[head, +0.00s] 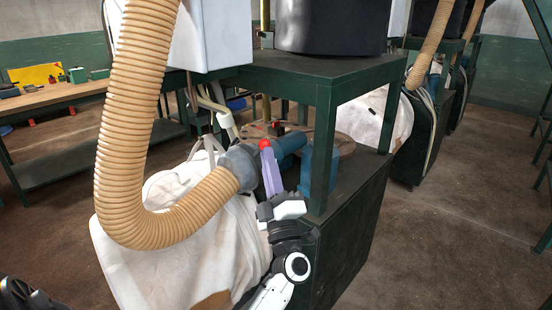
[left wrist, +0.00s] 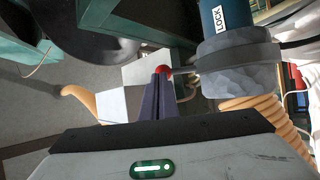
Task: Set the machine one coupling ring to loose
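The machine one coupling ring (head: 240,165) is a grey collar joining the beige hose to a blue pipe (head: 292,146). My right gripper is not in view.
The beige corrugated hose (head: 130,120) loops down at the left over a white bulk bag (head: 190,240). A dark green frame (head: 325,150) stands close right of my left gripper. A workbench (head: 60,95) is at the back left. Open floor (head: 460,230) lies right.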

